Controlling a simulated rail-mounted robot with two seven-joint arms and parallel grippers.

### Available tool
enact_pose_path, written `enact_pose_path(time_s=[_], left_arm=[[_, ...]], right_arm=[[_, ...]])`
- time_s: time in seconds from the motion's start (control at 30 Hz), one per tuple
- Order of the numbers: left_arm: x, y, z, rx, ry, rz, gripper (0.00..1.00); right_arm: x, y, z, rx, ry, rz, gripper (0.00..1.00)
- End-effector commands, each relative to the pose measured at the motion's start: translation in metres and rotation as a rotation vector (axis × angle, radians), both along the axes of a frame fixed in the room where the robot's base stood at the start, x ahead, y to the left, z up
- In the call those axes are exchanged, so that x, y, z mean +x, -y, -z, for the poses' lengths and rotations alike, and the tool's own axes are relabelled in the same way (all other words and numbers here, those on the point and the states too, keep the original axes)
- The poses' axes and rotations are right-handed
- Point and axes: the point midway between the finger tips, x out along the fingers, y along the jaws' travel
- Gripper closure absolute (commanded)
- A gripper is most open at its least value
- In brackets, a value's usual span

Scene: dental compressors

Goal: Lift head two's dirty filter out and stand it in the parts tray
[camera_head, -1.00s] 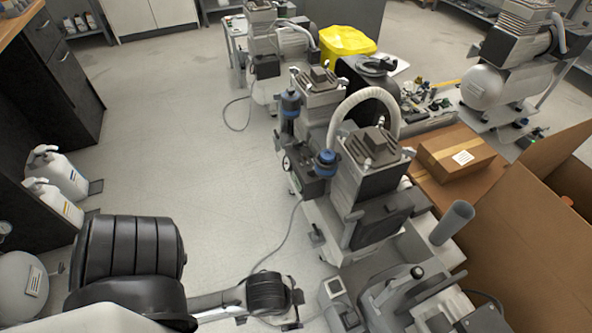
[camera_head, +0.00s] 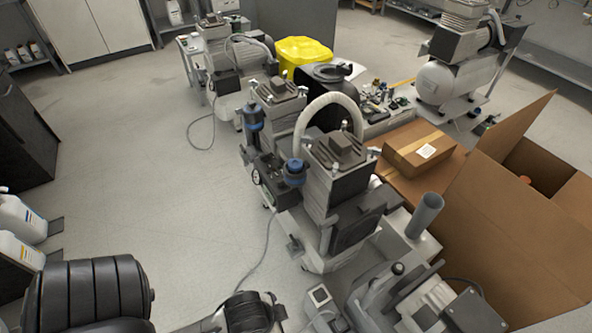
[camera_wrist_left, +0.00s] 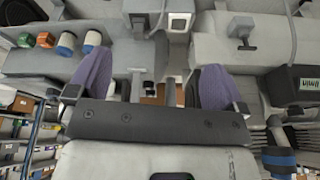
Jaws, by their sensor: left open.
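In the head view a compressor unit has a far head (camera_head: 277,92) and a near head (camera_head: 340,155), joined by a ribbed white hose (camera_head: 333,101). A blue-topped cylinder (camera_head: 254,118) stands by the far head and another (camera_head: 294,172) by the near one. I cannot tell which head is two or which part is the dirty filter. A shallow tray of small parts (camera_head: 388,104) lies behind the near head. My left gripper (camera_wrist_left: 155,78) is open in the left wrist view, its purple-grey fingers wide apart with nothing between them.
An open cardboard box (camera_head: 505,230) and a closed carton (camera_head: 419,152) stand right of the compressor. A grey tube (camera_head: 425,215) stands upright nearby. A yellow bin (camera_head: 303,51) is behind. Thin cables lie on the floor; the left floor (camera_head: 125,160) is mostly clear.

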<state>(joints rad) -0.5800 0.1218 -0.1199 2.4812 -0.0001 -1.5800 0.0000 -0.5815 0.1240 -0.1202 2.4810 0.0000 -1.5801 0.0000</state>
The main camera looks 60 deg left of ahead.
Motion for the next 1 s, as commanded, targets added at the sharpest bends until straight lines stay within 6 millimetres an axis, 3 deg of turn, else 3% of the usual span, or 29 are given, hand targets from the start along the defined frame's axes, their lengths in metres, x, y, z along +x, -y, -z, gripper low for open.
enact_pose_path(time_s=[0.4, 0.67, 1.0], left_arm=[[0.0001, 0.0010, 0.0003, -0.004, -0.001, -0.003, 0.03], [0.0000, 0.0011, 0.0004, -0.004, -0.002, -0.003, 0.26], [0.0000, 0.0011, -0.0043, -0.004, -0.002, -0.002, 0.26]], right_arm=[[0.0001, 0.0004, 0.0003, -0.001, -0.001, -0.001, 0.33], [0.0004, -0.0012, 0.0002, 0.004, -0.001, 0.003, 0.33], [0.0007, -0.0023, -0.0047, 0.008, 0.000, 0.006, 0.33]])
